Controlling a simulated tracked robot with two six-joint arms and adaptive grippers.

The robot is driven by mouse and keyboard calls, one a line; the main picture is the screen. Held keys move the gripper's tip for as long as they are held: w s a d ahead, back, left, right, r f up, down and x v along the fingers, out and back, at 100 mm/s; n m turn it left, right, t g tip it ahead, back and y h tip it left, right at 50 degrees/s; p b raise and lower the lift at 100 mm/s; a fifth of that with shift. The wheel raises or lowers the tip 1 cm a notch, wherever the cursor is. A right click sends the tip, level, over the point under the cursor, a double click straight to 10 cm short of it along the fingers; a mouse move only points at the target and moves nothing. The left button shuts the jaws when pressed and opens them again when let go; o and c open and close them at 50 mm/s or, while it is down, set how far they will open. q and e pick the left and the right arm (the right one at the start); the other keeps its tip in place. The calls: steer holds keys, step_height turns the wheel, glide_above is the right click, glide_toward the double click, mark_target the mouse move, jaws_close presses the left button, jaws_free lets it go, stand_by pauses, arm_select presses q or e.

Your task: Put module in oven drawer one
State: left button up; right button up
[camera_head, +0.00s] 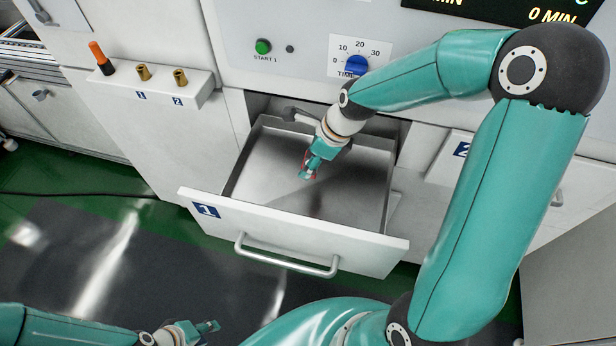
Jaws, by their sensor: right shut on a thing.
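Oven drawer one (285,221), a metal tray with a white front marked 1, is pulled out, and its floor is bare where visible. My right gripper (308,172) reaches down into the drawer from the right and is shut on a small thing. A small reddish patch (307,158) shows at its fingers; this is likely the module, mostly hidden by the gripper. I cannot tell whether it touches the drawer floor. My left gripper (212,327) is low at the bottom left, away from the drawer, its jaw opening unclear.
A green start button (263,46) and a blue timer knob (356,66) are on the oven panel above. A white shelf (150,88) with an orange-handled tool (101,58) and two brass pieces stands left. Drawer two's label (462,149) shows at right.

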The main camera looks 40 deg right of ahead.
mark_target(306, 183)
steer(key=shift+s+d+f+b, duration=0.1)
steer(key=shift+f+b, duration=0.05)
steer(key=shift+f, duration=1.45)
steer(key=shift+s+f+b, duration=0.1)
steer(key=shift+f+b, duration=0.05)
steer(key=shift+f, duration=1.4)
steer(key=shift+f, duration=0.15)
steer(key=o, duration=1.2)
steer(key=v, duration=1.2)
steer(key=shift+p, duration=0.4)
